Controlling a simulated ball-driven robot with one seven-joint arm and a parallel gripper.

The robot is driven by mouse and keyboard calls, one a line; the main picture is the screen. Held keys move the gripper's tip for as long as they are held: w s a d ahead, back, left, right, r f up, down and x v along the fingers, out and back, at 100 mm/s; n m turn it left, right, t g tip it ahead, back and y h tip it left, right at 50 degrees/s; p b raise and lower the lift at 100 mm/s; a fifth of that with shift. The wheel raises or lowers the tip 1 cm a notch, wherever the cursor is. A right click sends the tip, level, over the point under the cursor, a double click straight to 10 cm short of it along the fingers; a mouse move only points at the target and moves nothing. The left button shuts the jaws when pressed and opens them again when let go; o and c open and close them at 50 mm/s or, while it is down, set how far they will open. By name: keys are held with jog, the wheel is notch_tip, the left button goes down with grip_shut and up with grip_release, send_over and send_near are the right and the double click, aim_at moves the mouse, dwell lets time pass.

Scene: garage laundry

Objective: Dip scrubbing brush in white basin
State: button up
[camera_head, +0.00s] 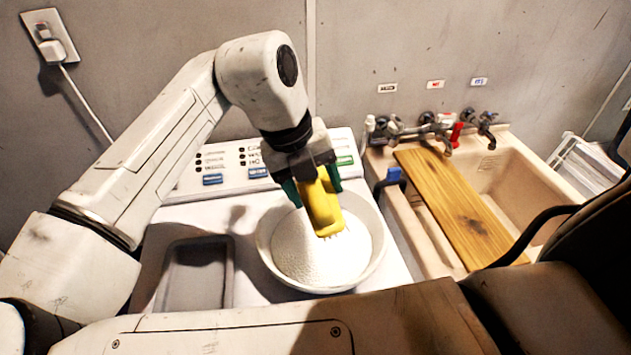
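The scrubbing brush (321,207) has a yellow body, with pale bristles showing at its lower end. My gripper (308,190) has green fingers, one on each side of the brush, and is shut on it. It holds the brush tilted, pointing down over the white basin (378,262). The basin is round and holds white, foamy-looking content (310,255). The bristle end is over the basin's opening. I cannot tell whether the bristles touch the white content.
The basin stands on a white machine top with a control panel (225,168) behind it. A grey tray (228,275) lies to the left. At right, a beige sink (510,175) has a wooden board (455,205) across it, with taps (440,128) behind. A dark chair-like object (570,270) is front right.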

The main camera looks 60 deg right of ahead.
jog(key=shift+f+b, duration=3.9)
jog(key=shift+f, duration=1.65)
jog(key=shift+r, duration=0.1)
notch_tip(320, 180, up, 11)
jog(key=p, duration=0.8)
